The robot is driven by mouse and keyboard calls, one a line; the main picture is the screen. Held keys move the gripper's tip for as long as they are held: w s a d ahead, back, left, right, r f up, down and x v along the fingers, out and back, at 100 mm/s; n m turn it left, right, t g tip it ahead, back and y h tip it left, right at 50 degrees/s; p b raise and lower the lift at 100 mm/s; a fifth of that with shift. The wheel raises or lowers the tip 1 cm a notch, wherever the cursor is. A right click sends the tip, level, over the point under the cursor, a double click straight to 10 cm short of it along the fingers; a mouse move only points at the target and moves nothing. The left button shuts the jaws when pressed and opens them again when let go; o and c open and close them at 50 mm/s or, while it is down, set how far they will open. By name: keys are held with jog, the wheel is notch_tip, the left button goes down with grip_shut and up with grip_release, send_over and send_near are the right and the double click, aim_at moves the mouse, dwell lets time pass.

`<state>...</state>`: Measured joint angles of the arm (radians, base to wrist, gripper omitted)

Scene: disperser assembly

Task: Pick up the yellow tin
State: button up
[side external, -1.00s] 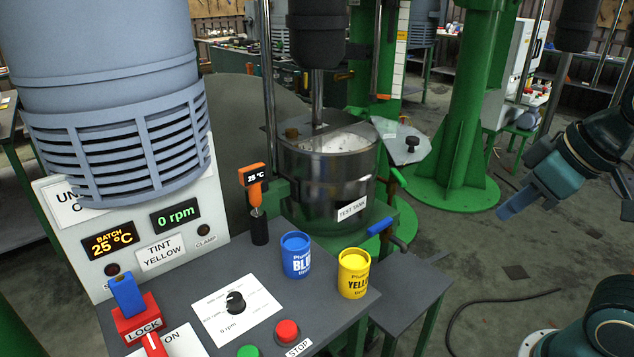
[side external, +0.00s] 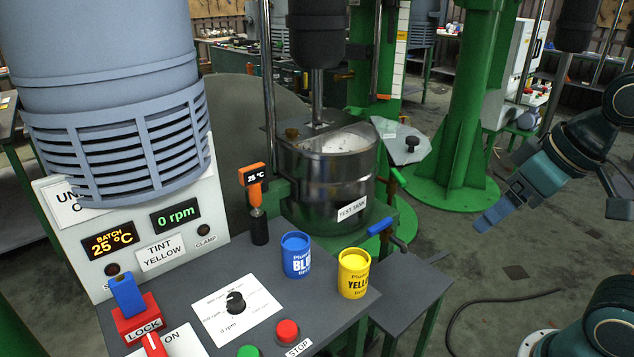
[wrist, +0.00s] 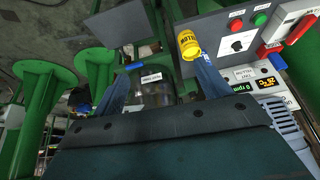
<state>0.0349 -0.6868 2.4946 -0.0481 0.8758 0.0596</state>
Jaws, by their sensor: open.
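The yellow tin (side external: 354,273) stands upright on the right edge of the grey control bench, beside the blue tin (side external: 296,256). The yellow tin also shows in the wrist view (wrist: 188,44), near the tip of the right-hand finger. My gripper (side external: 492,216) is in the air to the right of the bench, well apart from the yellow tin. In the wrist view my gripper (wrist: 160,78) has its two blue fingers spread wide, with nothing held between them. The blue tin is not visible in the wrist view.
The steel test tank (side external: 328,180) stands behind the tins, with a blue-handled valve (side external: 381,226) near the yellow tin. A thermometer with an orange head (side external: 254,190) stands left of the tins. Start and stop buttons (side external: 287,330) and a dial (side external: 235,301) lie in front. Air right of the bench is free.

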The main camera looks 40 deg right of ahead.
aim_at(353, 275)
jog(key=w+d+f+m+y, duration=0.1)
jog(key=w+f+m+y, duration=0.5)
jog(key=f+m, duration=0.3)
jog(key=w+d+f+m+t+y, duration=0.1)
jog(key=w+f+m+y, duration=0.4)
jog(key=m, duration=0.9)
jog(key=w+f, duration=0.3)
jog(key=f, duration=0.1)
jog(key=shift+w+d+f+y, duration=0.15)
jog(key=shift+d+f+y, duration=0.05)
jog(key=shift+d+y, duration=0.2)
jog(key=x, duration=0.8)
jog(key=shift+w+a+f, duration=0.15)
jog(key=shift+w+a, duration=0.05)
jog(key=shift+a, duration=0.1)
jog(key=shift+x, duration=2.55)
jog(key=shift+f, duration=0.1)
jog(key=shift+c, duration=0.5)
